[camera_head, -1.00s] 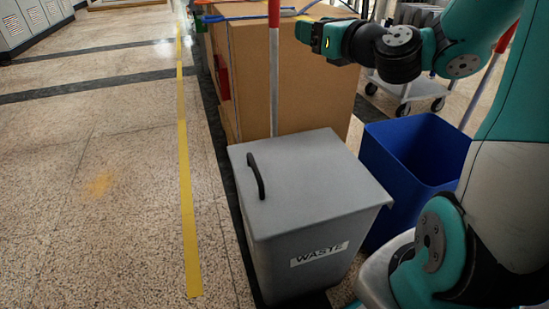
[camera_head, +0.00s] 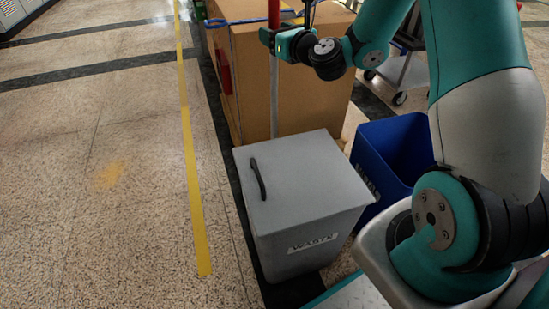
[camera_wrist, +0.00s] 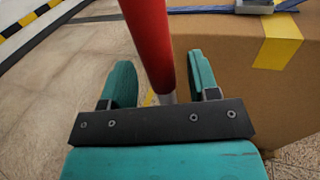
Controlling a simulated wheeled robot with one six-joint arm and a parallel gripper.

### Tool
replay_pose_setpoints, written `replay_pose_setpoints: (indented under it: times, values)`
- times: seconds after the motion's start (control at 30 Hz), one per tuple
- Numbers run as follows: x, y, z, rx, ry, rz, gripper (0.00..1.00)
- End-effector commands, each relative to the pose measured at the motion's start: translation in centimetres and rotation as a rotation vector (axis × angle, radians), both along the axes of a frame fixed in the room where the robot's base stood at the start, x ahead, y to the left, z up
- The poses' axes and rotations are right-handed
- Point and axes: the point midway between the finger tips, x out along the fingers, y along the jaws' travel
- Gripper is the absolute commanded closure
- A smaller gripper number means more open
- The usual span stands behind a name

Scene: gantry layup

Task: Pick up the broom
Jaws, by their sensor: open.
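The broom shows as an upright pole, red on top and pale grey below (camera_head: 274,95), standing behind the waste bin against the cardboard box. Its lower end is hidden by the bin. My gripper (camera_head: 269,39) is at the pole near where red meets grey. In the wrist view my gripper (camera_wrist: 162,78) is open, and the red handle (camera_wrist: 149,40) runs down between its two fingers. The handle looks apart from both fingers, a little nearer the right one.
A grey lidded waste bin (camera_head: 310,185) stands in front of the large cardboard box (camera_head: 240,75). A blue bin (camera_head: 405,150) is to its right, and a cart (camera_head: 405,75) stands behind. The floor left of the yellow line (camera_head: 190,150) is clear.

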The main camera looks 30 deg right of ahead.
Motion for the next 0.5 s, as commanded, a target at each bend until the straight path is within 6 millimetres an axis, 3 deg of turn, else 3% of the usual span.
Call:
replay_pose_setpoints:
  times: [0.2, 0.47, 0.5]
  values:
    - [2.6, 0.2, 0.4, -0.001, 0.0, -0.001, 0.45]
    - [2.8, 0.3, 0.0, 0.0, 0.0, -0.001, 0.45]
    - [2.8, 0.3, 0.0, 0.0, 0.0, -0.001, 0.52]
